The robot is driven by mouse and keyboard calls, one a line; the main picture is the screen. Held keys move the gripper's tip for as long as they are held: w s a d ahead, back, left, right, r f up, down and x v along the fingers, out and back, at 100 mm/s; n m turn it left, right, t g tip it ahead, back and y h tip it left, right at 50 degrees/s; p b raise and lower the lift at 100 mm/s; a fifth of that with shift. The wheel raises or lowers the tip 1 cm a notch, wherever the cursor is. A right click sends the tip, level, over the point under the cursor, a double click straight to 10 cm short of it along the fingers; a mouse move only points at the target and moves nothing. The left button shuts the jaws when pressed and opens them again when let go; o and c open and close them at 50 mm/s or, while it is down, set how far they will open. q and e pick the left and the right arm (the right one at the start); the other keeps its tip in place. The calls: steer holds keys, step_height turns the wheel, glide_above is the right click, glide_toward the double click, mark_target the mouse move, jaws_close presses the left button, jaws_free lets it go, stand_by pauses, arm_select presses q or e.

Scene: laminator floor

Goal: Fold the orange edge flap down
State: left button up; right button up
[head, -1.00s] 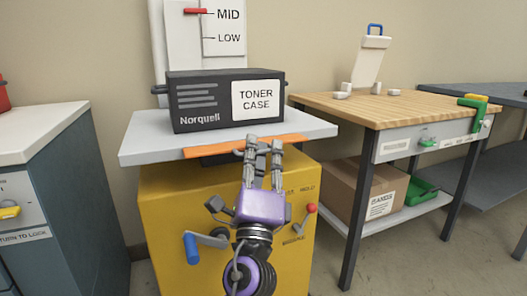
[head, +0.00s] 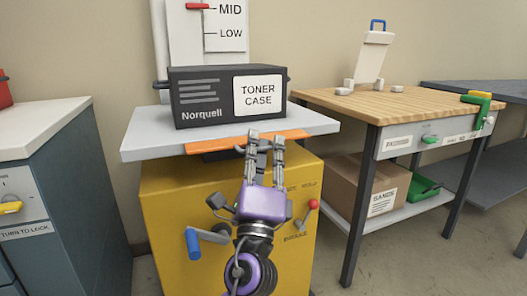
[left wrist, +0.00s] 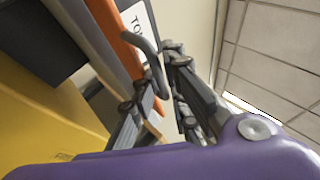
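The orange edge flap (head: 220,145) runs along the front edge of the grey platform (head: 145,147). It sticks out about level, and the left wrist view shows it as an orange strip (left wrist: 116,38). My left gripper (head: 265,137), with a purple body, points at the flap's middle from the front. Its two fingers are apart, with some orange showing between them and the tips overlapping the flap. The fingers also show in the left wrist view (left wrist: 165,100), one close beside the strip. I cannot tell whether they touch it. My right gripper is out of view.
A dark toner case (head: 205,97) stands on the platform behind the flap. The yellow cabinet (head: 170,210) below carries a blue-handled crank (head: 193,243) and a red-knobbed lever (head: 313,204). A wooden-topped bench (head: 410,105) is at right, a grey cabinet (head: 95,180) at left.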

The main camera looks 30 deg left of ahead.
arm_select(q)
steer(key=v, duration=1.2)
